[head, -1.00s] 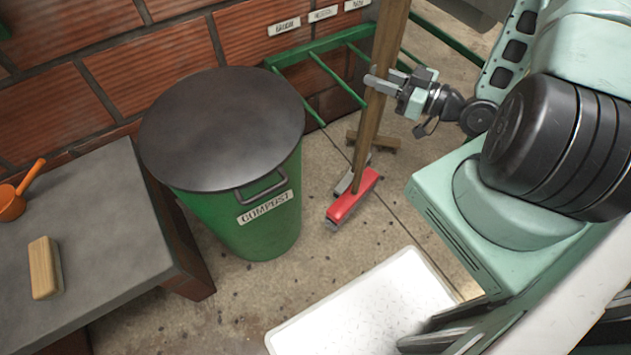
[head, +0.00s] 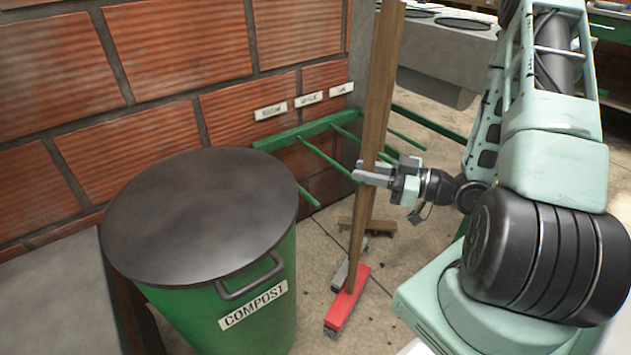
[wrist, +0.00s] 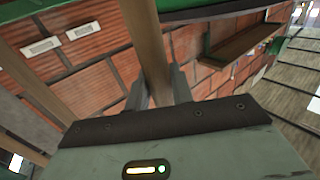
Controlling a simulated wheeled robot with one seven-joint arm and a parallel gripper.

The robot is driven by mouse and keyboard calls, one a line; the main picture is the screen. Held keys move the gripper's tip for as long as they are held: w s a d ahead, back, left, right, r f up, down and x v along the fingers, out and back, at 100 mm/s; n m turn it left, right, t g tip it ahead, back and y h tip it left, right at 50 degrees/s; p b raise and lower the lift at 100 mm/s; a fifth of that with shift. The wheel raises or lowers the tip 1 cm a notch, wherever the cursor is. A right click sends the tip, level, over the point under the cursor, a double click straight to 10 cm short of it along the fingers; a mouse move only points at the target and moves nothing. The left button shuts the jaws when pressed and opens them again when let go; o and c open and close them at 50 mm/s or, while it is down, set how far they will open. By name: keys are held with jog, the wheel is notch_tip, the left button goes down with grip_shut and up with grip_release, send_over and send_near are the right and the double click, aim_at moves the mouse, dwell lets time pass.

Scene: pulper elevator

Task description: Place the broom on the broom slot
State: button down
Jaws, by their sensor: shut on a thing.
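The broom has a long wooden handle (head: 385,85) and a red head (head: 348,303) low near the floor. It stands nearly upright, leaning slightly. My gripper (head: 368,176) is shut on the handle at mid-height. In the wrist view the handle (wrist: 148,45) passes between my gripper's fingers (wrist: 162,88). A green rack (head: 300,133) with several pegs is fixed low on the brick wall behind and left of the handle. Three white labels are above it; the leftmost label (head: 270,110) seems to read BROOM. I cannot tell whether the broom touches the rack.
A green compost bin (head: 270,320) with a dark lid (head: 200,215) stands left of the broom, close to the rack. Another wooden tool foot (head: 385,226) and a grey head (head: 345,275) are behind the red head. A grey counter unit (head: 450,45) is at the back.

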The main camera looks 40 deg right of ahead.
jog(key=w+b, duration=0.7)
jog(key=w, duration=1.1)
notch_tip(320, 180, down, 7)
jog(key=b, duration=0.3)
jog(key=shift+a+b, duration=0.3)
jog(key=shift+b, duration=0.05)
jog(key=shift+s, duration=0.15)
jog(key=shift+f, duration=0.1)
jog(key=c, duration=1.2)
grip_release()
